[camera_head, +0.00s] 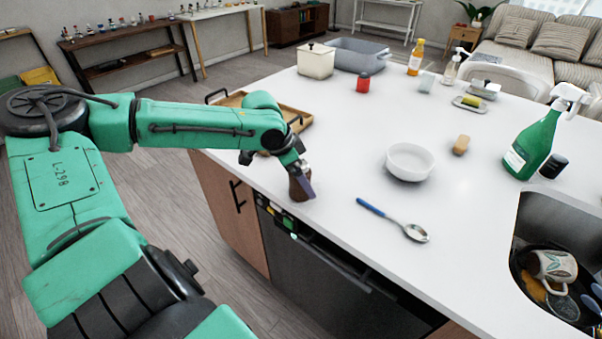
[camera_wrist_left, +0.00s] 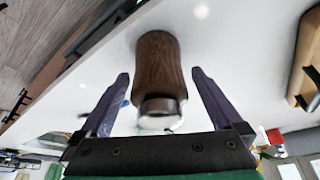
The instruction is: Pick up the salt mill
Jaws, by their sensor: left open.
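The salt mill (camera_head: 296,191) is a dark brown wooden piece at the near edge of the white island counter, partly covered by my left gripper. In the left wrist view the mill (camera_wrist_left: 158,65) shows its brown body and a metal-banded, pale end towards the gripper's palm. My left gripper (camera_head: 303,178) is open, with one finger on each side of the mill. In the left wrist view gaps show between the mill and both fingers of the gripper (camera_wrist_left: 162,78). My right gripper is not in view.
A wooden tray (camera_head: 291,112) lies behind my left forearm.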

